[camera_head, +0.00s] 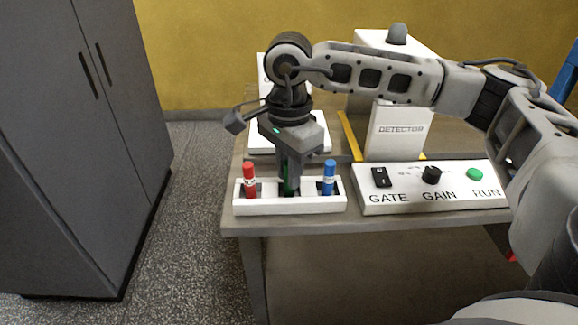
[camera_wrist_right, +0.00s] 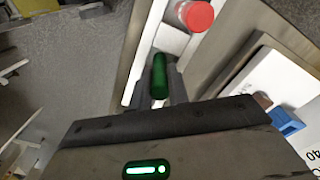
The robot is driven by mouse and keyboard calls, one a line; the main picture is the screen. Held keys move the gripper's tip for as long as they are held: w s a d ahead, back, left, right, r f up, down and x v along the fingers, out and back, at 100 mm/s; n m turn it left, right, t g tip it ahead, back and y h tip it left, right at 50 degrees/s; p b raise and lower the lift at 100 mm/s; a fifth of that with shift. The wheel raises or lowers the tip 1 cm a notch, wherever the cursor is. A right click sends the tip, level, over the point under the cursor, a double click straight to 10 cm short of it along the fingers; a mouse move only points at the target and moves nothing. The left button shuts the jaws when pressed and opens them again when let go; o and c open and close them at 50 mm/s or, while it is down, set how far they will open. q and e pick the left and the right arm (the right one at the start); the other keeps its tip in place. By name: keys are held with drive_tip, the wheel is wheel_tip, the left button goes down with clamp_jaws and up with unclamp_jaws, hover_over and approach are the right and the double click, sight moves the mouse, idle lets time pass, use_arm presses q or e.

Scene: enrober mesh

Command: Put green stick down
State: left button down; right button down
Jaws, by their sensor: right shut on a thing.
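A white rack (camera_head: 290,208) stands at the front left of the table, with a red stick (camera_head: 250,180) in its left part and a blue stick (camera_head: 329,178) in its right part. My right gripper (camera_head: 288,182) points down over the rack's middle, shut on the green stick (camera_head: 287,188). The green stick is between the red and blue ones and mostly hidden by the fingers. The green stick (camera_wrist_right: 159,76) also shows between the fingers in the right wrist view, near the red stick's cap (camera_wrist_right: 196,15). Whether its lower end touches the rack's floor is hidden. My left gripper is not in view.
A white control panel (camera_head: 408,210) with a switch, knob and green button stands just right of the rack. A white detector box (camera_head: 394,140) stands behind it. A grey cabinet (camera_head: 70,150) is at left, with bare floor between it and the table.

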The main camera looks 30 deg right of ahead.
drive_tip(key=shift+f, duration=0.1)
drive_tip(key=shift+f, duration=0.15)
drive_tip(key=c, duration=1.3)
unclamp_jaws()
drive_tip(key=shift+c, duration=0.2)
drive_tip(key=shift+r, duration=0.2)
drive_tip(key=shift+r, duration=0.25)
wheel_tip(320, 180, up, 12)
drive_tip(key=shift+f, duration=0.15)
